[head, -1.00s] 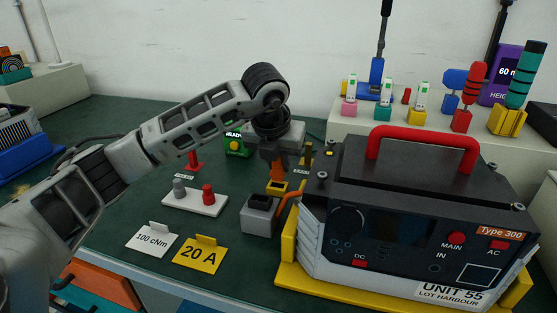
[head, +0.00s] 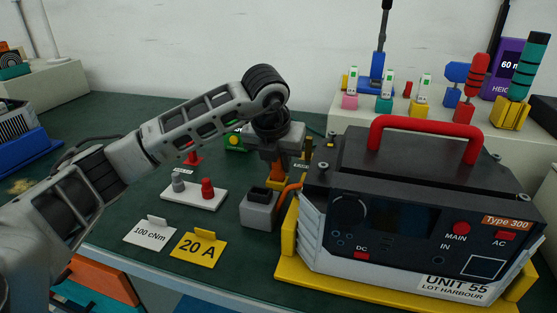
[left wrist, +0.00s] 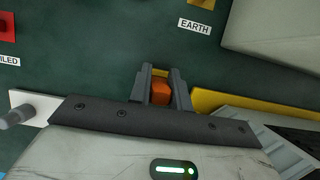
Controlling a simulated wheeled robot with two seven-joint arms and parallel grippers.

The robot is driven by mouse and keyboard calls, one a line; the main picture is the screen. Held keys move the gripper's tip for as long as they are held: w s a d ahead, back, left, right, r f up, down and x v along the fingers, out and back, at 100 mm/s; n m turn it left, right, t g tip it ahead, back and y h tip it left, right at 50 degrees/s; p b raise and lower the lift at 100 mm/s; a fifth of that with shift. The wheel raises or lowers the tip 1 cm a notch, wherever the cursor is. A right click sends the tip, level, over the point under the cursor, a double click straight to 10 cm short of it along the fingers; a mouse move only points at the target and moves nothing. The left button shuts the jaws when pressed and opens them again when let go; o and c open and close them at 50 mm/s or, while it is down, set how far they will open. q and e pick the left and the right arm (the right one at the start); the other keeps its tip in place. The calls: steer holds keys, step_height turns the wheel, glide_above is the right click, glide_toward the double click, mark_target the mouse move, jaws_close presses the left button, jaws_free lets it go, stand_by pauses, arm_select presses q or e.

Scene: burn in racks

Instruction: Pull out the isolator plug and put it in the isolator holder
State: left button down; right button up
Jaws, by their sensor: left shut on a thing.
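A small yellow part shows just beyond the plug, but I cannot tell whether the plug is seated in anything. A grey block with a dark open top (head: 258,212), perhaps the isolator holder, stands just in front of the gripper. My right gripper is out of view.
The Type 300 unit (head: 415,215) sits on a yellow base close to the right. A white plate (head: 194,196) with a grey and a red knob lies left. Cards reading 100 cNm (head: 150,234) and 20 A (head: 199,246) stand near the front edge.

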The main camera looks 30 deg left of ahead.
arm_select(q)
steer(key=shift+f, duration=0.4)
steer(key=c, duration=1.2)
jaws_free()
steer(key=p+v, duration=0.1)
steer(key=v, duration=1.5)
steer(key=shift+s+f, duration=0.1)
steer(key=shift+s, duration=0.1)
